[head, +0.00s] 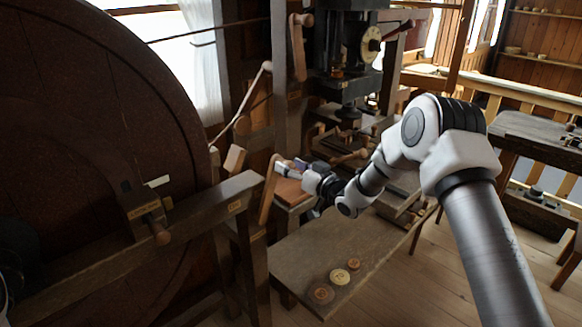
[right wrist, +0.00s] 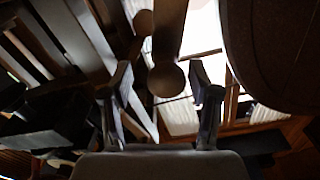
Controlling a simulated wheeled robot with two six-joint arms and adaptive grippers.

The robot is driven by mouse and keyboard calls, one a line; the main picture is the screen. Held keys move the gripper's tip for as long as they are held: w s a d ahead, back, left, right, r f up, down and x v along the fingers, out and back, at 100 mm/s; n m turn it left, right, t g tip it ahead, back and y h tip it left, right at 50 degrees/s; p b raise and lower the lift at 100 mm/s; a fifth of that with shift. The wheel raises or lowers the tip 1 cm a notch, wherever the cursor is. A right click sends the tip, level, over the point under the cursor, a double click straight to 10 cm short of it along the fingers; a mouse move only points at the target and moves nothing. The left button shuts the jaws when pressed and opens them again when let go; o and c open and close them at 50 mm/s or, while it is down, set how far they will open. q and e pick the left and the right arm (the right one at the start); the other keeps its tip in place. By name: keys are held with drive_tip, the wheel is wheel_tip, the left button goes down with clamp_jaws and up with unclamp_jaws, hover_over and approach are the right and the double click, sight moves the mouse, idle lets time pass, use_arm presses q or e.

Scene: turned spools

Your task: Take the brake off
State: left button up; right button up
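A wooden lever (head: 267,196) with a round knob at its top stands at the end of the beam beside the big wheel (head: 75,110); I cannot tell for sure that it is the brake's. My right gripper (head: 284,170) is at the knob end of this lever. In the right wrist view my right gripper (right wrist: 161,80) is open, and a round wooden knob (right wrist: 166,80) shows between its fingertips with gaps on both sides. I cannot tell how deep the knob sits between the fingers. My left gripper is out of view.
The wooden beam (head: 200,203) runs along the wheel, with a block and peg (head: 145,212) on it. Another knobbed lever (head: 253,92) rises behind. A dark machine (head: 347,60) stands at the back. Several wooden discs (head: 340,276) lie on a low bench (head: 300,245).

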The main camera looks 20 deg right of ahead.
drive_tip(key=shift+s, duration=0.1)
drive_tip(key=shift+s+r, duration=0.1)
drive_tip(key=shift+s, duration=0.2)
drive_tip(key=v, duration=1.1)
drive_tip(key=shift+d, duration=0.15)
drive_tip(key=shift+s, duration=0.1)
